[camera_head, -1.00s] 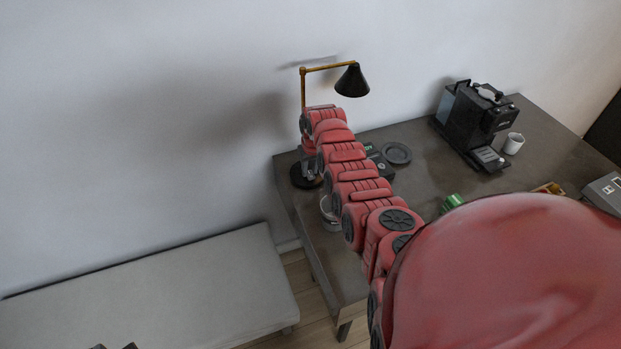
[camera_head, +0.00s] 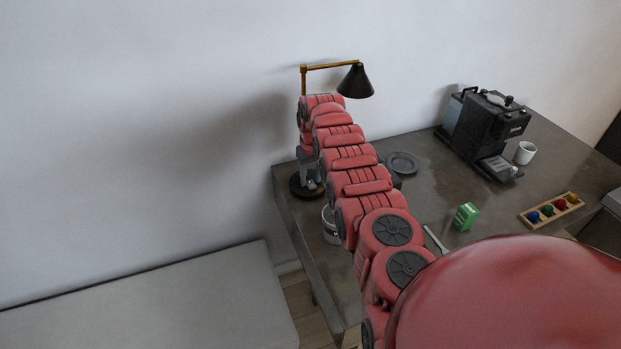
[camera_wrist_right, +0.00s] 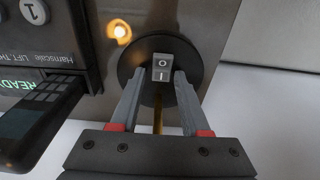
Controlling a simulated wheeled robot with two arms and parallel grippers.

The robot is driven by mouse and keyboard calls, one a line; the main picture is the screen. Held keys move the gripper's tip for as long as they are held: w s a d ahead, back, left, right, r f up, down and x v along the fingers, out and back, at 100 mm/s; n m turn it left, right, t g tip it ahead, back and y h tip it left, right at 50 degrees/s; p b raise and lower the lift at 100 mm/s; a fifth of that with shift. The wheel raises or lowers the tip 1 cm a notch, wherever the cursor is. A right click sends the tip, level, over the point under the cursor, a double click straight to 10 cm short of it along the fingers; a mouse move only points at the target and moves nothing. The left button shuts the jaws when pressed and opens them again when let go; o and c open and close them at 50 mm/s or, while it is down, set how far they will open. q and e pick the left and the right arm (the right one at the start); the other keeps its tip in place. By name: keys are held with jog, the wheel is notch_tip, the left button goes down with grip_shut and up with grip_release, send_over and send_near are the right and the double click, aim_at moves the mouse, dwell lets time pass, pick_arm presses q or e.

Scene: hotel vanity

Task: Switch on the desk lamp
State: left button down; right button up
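The desk lamp has a brass arm (camera_head: 332,66) and a black cone shade (camera_head: 356,81). No glow shows at the shade. Its round dark base (camera_head: 297,188) stands at the table's left back corner, partly behind my right arm. In the right wrist view the lamp base (camera_wrist_right: 193,57) carries a rocker switch (camera_wrist_right: 161,68) marked O and I. My right gripper (camera_wrist_right: 160,78) has its fingers apart, one on each side of the switch, with nothing between them that it grips. In the head view my right gripper (camera_head: 311,183) is down at the lamp base. My left gripper is not in view.
A dark device with a lit display (camera_wrist_right: 20,85) is close on the wrist view's left. A bench (camera_head: 160,300) stands left.

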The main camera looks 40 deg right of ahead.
aim_at(311, 184)
jog(key=shift+o, duration=0.6)
jog(key=shift+r, duration=0.15)
notch_tip(311, 184, up, 3)
jog(key=shift+s+a+r+p, duration=0.1)
jog(key=shift+s+r+p, duration=0.05)
jog(key=shift+p, duration=0.6)
notch_tip(311, 184, up, 14)
jog(key=s+b, duration=0.1)
jog(key=shift+s+a+f, duration=0.15)
jog(key=shift+s+f, duration=0.05)
